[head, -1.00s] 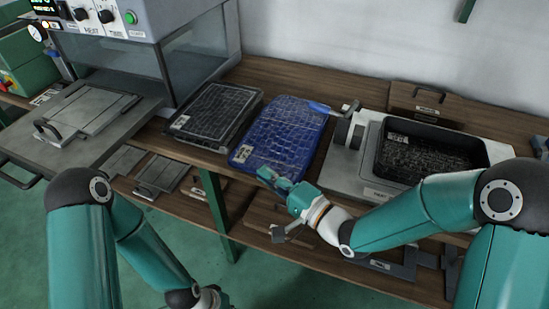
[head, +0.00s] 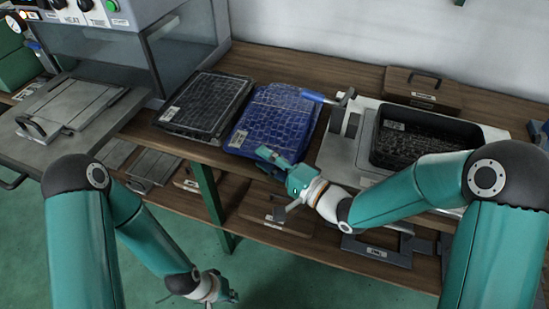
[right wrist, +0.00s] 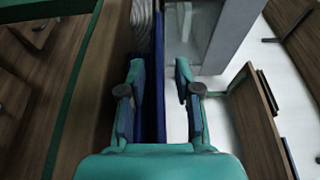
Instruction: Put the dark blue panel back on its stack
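A dark blue panel (head: 272,118) with a cell-like texture and a pale label lies on the bench, between the black panels and the white machine. I cannot tell how many blue panels lie there. My right gripper (head: 268,156) is at its near edge. In the right wrist view, the fingers of my right gripper (right wrist: 158,100) stand apart on both sides of a thin dark blue edge (right wrist: 158,70), with gaps visible. My left gripper (head: 228,298) hangs low at the bottom of the head view, away from the panels; its fingers are too small to read.
Black panels (head: 205,103) lie just left of the blue one. The white machine (head: 342,150) with a blue-handled lever (head: 318,97) and a black tray (head: 440,143) stands close on the right. A lidded metal shelf (head: 70,115) juts out at left. Green floor is clear in front.

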